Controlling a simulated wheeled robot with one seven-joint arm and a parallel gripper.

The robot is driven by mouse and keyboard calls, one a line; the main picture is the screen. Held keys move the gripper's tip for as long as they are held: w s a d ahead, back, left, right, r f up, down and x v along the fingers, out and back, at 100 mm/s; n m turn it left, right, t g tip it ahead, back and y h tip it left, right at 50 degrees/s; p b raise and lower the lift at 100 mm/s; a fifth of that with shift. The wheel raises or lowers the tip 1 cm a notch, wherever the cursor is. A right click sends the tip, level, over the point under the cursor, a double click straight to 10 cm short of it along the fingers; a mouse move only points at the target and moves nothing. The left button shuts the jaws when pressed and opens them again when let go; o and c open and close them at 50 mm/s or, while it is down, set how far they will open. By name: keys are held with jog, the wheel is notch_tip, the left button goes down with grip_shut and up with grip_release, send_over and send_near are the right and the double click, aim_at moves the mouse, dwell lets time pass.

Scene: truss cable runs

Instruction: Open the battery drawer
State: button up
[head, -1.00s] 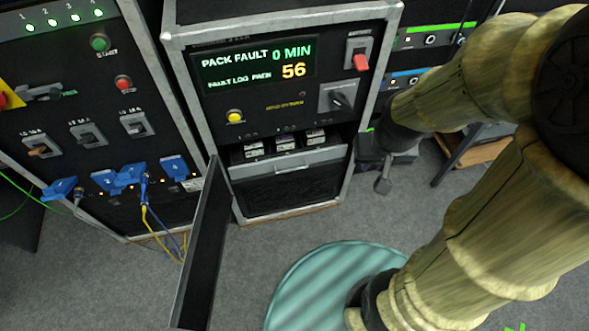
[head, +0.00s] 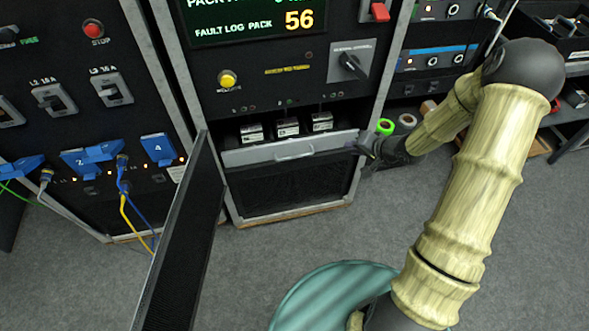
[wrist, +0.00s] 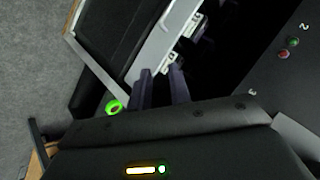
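The battery drawer (head: 240,157) is a light grey front with a bar handle (head: 295,151), low in the middle rack cabinet. Several batteries (head: 288,128) with white labels show above and behind its front. The drawer looks roughly level with the cabinet face; I cannot tell if it is slightly out. My gripper (head: 364,151) is at the right end of the drawer front, away from the handle. In the wrist view, its two dark fingers (wrist: 162,85) are apart with a narrow gap, pointing toward the drawer front (wrist: 160,42) and battery labels. Contact is unclear.
A black door panel (head: 185,240) stands swung open at the drawer's left. A left rack (head: 80,110) has blue plugs and hanging cables. A teal round base (head: 335,295) is on the floor. A shelf (head: 570,110) stands at right. The floor before the drawer is clear.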

aim_at(295, 157)
notch_tip(295, 157, down, 12)
jog(key=s+a+m+t+y+b, duration=0.1)
jog(key=a+m+y+b, duration=0.1)
jog(key=y+b, duration=0.6)
jog(key=shift+a+m, duration=0.35)
jog(key=shift+m, duration=0.45)
jog(key=b+x, duration=0.3)
jog(key=x, duration=1.4)
jog(key=shift+s+a, duration=0.15)
jog(key=shift+s, duration=0.1)
jog(key=shift+w+a, duration=0.1)
jog(key=shift+w, duration=0.05)
grip_shut()
